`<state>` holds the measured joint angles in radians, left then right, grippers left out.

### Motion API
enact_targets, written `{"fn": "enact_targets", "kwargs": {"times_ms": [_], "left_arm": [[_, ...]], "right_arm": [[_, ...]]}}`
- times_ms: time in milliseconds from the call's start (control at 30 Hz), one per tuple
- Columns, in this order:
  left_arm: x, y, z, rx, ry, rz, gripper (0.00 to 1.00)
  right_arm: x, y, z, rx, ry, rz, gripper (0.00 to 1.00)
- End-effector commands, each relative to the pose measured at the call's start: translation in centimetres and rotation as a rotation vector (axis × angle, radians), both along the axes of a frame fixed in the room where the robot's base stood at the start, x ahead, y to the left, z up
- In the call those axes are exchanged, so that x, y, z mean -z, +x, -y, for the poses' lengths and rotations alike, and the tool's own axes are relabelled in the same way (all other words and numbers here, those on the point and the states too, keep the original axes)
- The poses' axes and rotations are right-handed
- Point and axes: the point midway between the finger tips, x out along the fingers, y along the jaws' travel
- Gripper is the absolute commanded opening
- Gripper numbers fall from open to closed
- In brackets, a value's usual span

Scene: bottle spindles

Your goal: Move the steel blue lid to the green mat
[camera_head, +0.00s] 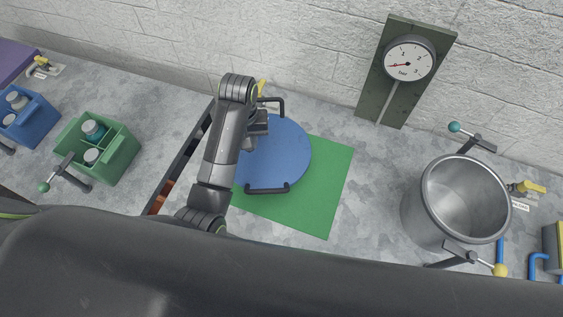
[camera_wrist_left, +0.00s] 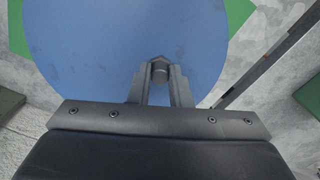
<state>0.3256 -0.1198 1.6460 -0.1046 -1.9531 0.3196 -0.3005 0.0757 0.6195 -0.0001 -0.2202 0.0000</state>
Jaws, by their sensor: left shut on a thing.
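The steel blue lid (camera_head: 290,155) is a flat round disc with dark bar handles at its near and far edges. It overlaps the upper left part of the green mat (camera_head: 325,200), with its far edge beyond the mat. I cannot tell whether it touches the mat or is held above it. My left gripper (camera_head: 264,122) is at the far side of the lid, shut on a dark handle, and my arm covers the lid's left part. The wrist view shows the fingers (camera_wrist_left: 160,75) closed at the lid's edge (camera_wrist_left: 120,45). My right gripper is not in view.
An open steel pot (camera_head: 420,210) with side clamps stands at the right. A pressure gauge (camera_head: 409,60) is on a dark panel by the wall. A green crate (camera_head: 118,160) and a blue crate (camera_head: 38,122) with bottles stand at the left. Grey floor is clear between mat and pot.

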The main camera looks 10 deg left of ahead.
Motion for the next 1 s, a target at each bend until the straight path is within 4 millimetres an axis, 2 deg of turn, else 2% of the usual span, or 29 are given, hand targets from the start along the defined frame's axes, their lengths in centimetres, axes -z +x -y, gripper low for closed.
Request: {"fn": "enact_targets", "kwargs": {"times_ms": [33,200,433,800,1000], "left_arm": [[-0.7,-0.5,0.4,-0.061,-0.006,0.004,0.00],[-1.2,-1.9,1.0,-0.240,-0.014,0.004,0.00],[-1.1,-2.7,1.3,-0.353,-0.016,0.003,0.00],[3.7,-2.8,1.3,-0.362,-0.016,0.000,0.00],[4.8,-2.7,1.3,-0.361,-0.016,0.004,0.00]], "right_arm": [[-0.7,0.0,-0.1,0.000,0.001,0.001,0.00],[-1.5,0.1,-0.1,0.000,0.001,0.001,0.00],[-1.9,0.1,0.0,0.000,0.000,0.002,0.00],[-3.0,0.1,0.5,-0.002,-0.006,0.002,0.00],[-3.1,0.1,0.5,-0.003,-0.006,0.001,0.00]]}}
